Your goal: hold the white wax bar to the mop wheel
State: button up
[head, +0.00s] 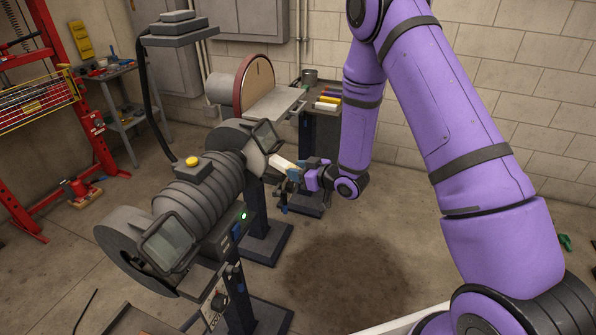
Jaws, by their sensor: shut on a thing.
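My gripper (300,174) is shut on the white wax bar (283,163). The bar points left out of the jaws, toward the far end of the grey bench buffer (195,187). The mop wheel (254,155) shows as a pale patch below the guard and eye shield at that end; most of it is hidden by the guard. The bar's tip is at or very close to the wheel; I cannot tell whether they touch. A green light (243,216) is lit on the buffer's front.
A disc sander (254,85) stands behind the buffer, with several coloured bars (328,101) on a stand beside it. A red press frame (75,90) is at the left. Floor with a dark stain (345,275) is open below my arm.

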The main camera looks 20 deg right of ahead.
jog(key=shift+w+a, duration=0.3)
jog(key=shift+a, duration=0.2)
dwell(4.5)
dwell(0.4)
jog(key=s+d, duration=0.4)
jog(key=d, duration=0.2)
jog(key=shift+s+d, duration=0.3)
jog(key=shift+s, duration=0.05)
dwell(0.6)
jog(key=s+d+f+m+t+h, duration=0.1)
jog(key=d+f+m+t+h, duration=0.2)
jog(key=d+f+m+h, duration=0.2)
jog(key=m+h, duration=0.2)
jog(key=h, duration=0.2)
jog(key=shift+d+f+m, duration=0.25)
jog(key=shift+d+m, duration=0.1)
jog(key=shift+m, duration=0.05)
